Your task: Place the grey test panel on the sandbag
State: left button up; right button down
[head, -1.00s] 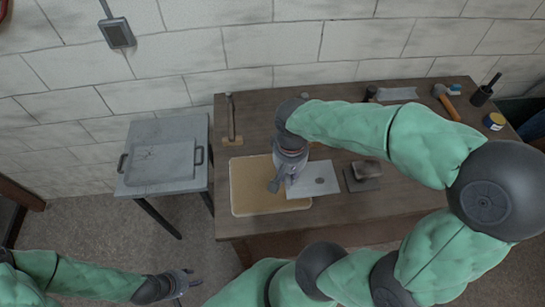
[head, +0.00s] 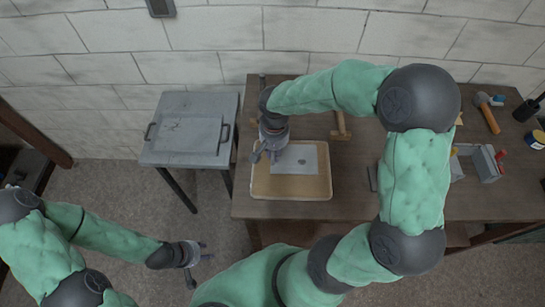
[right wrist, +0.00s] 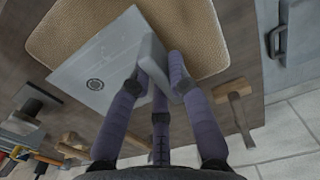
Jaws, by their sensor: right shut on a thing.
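The grey test panel (head: 300,158) is a pale flat sheet with a dark round mark; it also shows in the right wrist view (right wrist: 92,70). My right gripper (head: 266,154) is shut on the grey raised piece at the panel's edge, seen between the fingers in the right wrist view (right wrist: 158,68). The sandbag (head: 300,190) is a flat tan pad at the bench's left end, also in the right wrist view (right wrist: 205,35). The panel overlaps its far part; I cannot tell whether they touch. My left gripper (head: 205,252) is open and empty above the floor, left of the bench.
A grey side table (head: 168,152) with a handled tray (head: 190,135) stands left of the bench. A wooden-handled tool (head: 341,128) lies behind the sandbag. A hammer (head: 489,116) and grey blocks (head: 487,163) lie right. My right arm hides part of the bench.

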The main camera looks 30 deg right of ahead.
jog(key=shift+w+a+f, duration=0.15)
jog(key=shift+w+f, duration=0.15)
jog(key=shift+f, duration=1.6)
jog(key=shift+b, duration=0.3)
jog(key=shift+f, duration=0.1)
jog(key=c, duration=1.2)
grip_release()
